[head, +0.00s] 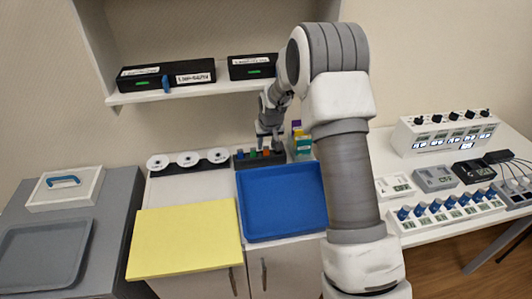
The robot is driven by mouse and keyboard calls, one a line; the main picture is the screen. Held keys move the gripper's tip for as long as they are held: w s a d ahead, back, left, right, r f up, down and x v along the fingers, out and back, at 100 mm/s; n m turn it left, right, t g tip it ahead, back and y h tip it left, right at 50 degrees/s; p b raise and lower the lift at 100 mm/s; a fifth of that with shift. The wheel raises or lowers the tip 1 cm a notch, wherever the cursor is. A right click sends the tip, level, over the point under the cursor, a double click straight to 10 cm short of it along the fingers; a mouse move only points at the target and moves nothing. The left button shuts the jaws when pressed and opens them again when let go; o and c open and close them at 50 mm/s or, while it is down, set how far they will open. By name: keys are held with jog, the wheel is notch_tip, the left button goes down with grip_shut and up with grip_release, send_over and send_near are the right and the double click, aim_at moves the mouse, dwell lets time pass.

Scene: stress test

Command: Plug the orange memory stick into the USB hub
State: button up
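A small dark rack (244,163) at the back of the counter holds several small coloured sticks, among them a blue and a green one. An orange stick (266,152) stands at its right part, just under my gripper (268,142). My gripper points down at the rack. Its fingers are too small in view to tell whether they are open or touch the orange stick. No USB hub can be made out for sure. A black box (472,172) and a black piece with a cable (498,157) on the right table are too small to identify.
A blue tray (282,203) lies in front of the rack, beside a yellow board (185,240). A shelf (200,90) with black boxes hangs above. Small devices and a knobbed panel (452,213) crowd the right table.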

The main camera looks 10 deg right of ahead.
aim_at(266, 153)
jog(key=shift+x, duration=1.25)
grip_shut()
